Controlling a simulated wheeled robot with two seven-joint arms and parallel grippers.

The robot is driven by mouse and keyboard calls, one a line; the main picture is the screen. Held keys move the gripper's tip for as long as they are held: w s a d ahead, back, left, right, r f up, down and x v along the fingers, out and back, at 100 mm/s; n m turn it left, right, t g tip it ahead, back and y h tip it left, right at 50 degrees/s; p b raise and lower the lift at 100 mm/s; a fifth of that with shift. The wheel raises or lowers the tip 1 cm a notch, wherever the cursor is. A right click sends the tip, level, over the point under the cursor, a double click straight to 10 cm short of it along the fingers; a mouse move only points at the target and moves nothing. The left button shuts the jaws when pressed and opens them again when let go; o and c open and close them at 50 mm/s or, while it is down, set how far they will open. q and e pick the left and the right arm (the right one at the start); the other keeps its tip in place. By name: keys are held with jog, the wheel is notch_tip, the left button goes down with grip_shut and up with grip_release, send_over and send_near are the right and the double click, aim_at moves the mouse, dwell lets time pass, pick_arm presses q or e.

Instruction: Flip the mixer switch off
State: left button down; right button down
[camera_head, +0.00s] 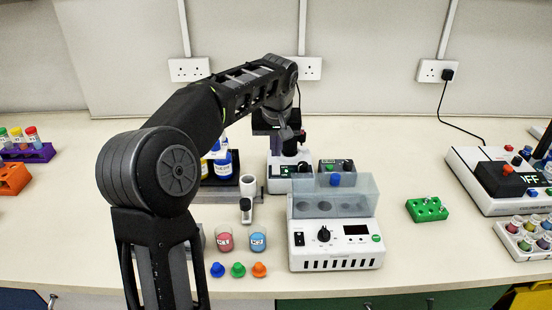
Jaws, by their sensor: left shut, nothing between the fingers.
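My left arm comes in from the left and bends down at the back centre. My left gripper (284,133) is shut and empty, seen small and partly hidden by its own wrist. It is over or just behind a small white device (283,171) with a dark front panel and a small green display, which looks like the mixer. Whether the gripper touches it I cannot tell. The device's switch is too small to make out, and its upper part is partly hidden by the gripper. My right gripper is not in view.
A white block unit (336,258) with a clear cover, knob and black switch stands in front of the device. Left of it are a pipette (247,192), two beakers (258,240) and coloured caps (238,270). A green rack (427,209) and a colorimeter (487,187) stand right.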

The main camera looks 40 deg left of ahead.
aim_at(276, 166)
pick_arm(q)
jog(key=x, duration=0.3)
jog(key=shift+s+d+f, duration=0.15)
jog(key=shift+s+f, duration=0.1)
jog(key=shift+f, duration=0.4)
